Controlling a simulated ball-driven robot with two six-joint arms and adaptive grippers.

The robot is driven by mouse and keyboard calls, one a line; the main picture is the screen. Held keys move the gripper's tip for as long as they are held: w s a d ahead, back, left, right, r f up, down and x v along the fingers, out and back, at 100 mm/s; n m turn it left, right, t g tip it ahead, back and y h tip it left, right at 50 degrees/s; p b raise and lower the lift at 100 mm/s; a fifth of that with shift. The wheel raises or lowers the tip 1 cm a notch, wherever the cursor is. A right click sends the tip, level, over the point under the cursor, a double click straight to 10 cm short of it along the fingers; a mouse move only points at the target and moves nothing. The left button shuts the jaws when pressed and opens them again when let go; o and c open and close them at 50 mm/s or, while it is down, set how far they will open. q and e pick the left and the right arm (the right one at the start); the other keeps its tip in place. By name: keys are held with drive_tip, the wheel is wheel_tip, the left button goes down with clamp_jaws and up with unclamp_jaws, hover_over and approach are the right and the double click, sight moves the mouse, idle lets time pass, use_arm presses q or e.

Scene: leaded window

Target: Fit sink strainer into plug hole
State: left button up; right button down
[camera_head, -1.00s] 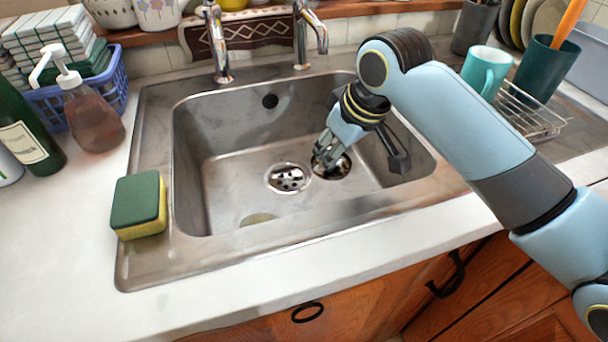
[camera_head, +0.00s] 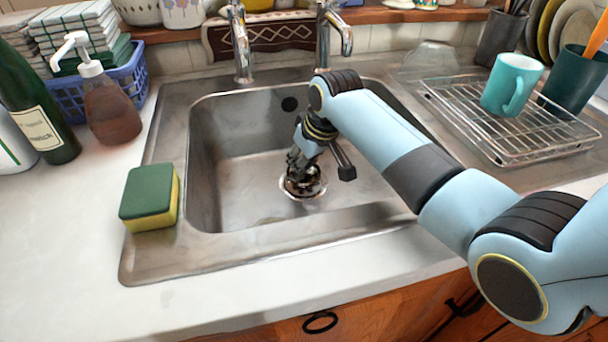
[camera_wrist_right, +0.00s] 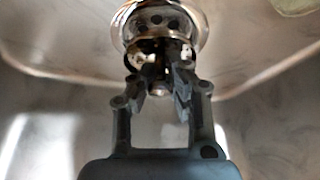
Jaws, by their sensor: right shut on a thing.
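My right gripper (camera_head: 298,168) reaches down into the steel sink and is shut on the sink strainer (camera_head: 303,186), a small round shiny metal piece. The plug hole (camera_head: 301,196) is in the sink floor; its bright rim shows around the strainer's near side. In the right wrist view the gripper (camera_wrist_right: 165,72) holds the strainer (camera_wrist_right: 158,50), and the plug hole (camera_wrist_right: 160,18) with its dark holes shows just beyond. The strainer overlaps the plug hole there; I cannot tell whether they touch. My left gripper is out of view.
The sink basin (camera_head: 230,185) is otherwise clear. Two taps (camera_head: 330,35) stand behind it. A green and yellow sponge (camera_head: 150,196) lies on the left rim, near a soap bottle (camera_head: 108,108). A wire rack (camera_head: 500,125) with a turquoise mug (camera_head: 510,85) is at right.

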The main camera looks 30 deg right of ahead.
wheel_tip(320, 180, down, 3)
drive_tip(key=shift+s+r, duration=0.1)
drive_tip(key=shift+r, duration=0.1)
drive_tip(key=shift+f, duration=0.1)
drive_tip(key=c, duration=1.3)
unclamp_jaws()
drive_tip(key=shift+f, duration=0.1)
drive_tip(key=shift+c, duration=0.2)
drive_tip(key=p+v, duration=0.2)
drive_tip(key=v, duration=1)
